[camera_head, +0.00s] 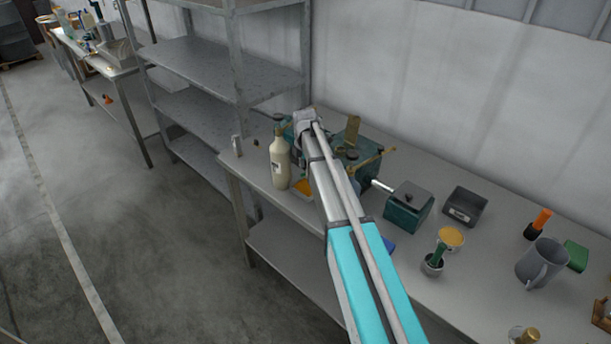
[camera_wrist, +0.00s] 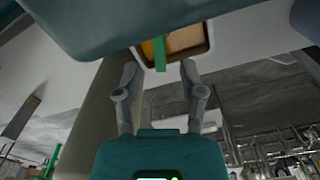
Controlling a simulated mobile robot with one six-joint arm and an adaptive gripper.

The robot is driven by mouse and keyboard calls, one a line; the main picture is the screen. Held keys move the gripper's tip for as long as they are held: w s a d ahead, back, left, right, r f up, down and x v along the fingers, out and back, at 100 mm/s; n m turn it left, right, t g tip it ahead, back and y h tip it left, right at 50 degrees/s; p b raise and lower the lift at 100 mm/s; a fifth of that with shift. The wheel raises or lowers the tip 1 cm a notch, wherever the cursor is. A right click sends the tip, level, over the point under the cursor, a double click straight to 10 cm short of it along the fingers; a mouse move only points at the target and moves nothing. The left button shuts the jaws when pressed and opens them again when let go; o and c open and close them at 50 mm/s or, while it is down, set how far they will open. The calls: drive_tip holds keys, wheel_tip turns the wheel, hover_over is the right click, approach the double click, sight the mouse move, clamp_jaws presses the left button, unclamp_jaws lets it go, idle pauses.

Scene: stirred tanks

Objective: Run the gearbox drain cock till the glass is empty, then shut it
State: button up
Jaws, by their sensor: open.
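The teal gearbox (camera_head: 372,176) stands on the bench, partly hidden behind my arm; a teal body also fills the top of the wrist view (camera_wrist: 130,20). In the wrist view a narrow green handle (camera_wrist: 160,50), apparently the drain cock's, hangs below the teal body. My gripper (camera_wrist: 160,66) is open, its fingertips on either side of the handle's lower end; I cannot tell whether they touch it. I cannot make out the glass or any flow.
A cream bottle (camera_head: 280,162) stands left of the gearbox, close to my arm. Metal shelving (camera_head: 205,70) is at the left.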

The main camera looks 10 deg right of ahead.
drive_tip(key=shift+f+b, duration=0.55)
drive_tip(key=shift+f, duration=0.25)
clamp_jaws()
